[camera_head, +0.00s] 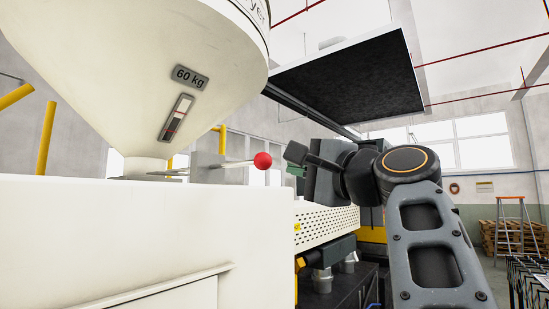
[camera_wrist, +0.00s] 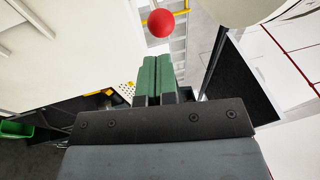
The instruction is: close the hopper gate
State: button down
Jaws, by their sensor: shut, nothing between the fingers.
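The cream hopper (camera_head: 130,75) with a "60 kg" label narrows to a neck at the upper left in the head view. At its foot is the gate, a thin grey plate (camera_head: 205,171) with a rod that sticks out to the right and ends in a red ball knob (camera_head: 263,160). The knob also shows in the wrist view (camera_wrist: 160,23), beyond the fingertips. My gripper (camera_head: 292,163) is just right of the knob and looks apart from it. Its green-padded fingers (camera_wrist: 157,75) are shut together with nothing between them. How far the plate is inside the neck is hidden.
A large cream machine housing (camera_head: 140,240) fills the lower left below the gate. A perforated cream guard (camera_head: 325,225) stands behind my gripper. A dark overhead panel (camera_head: 350,80) hangs above. A ladder (camera_head: 510,225) and pallets stand far right.

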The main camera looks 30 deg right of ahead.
aim_at(269, 162)
jog(key=shift+p+x, duration=1.15)
jog(key=shift+x, duration=2)
jog(key=shift+s, duration=0.1)
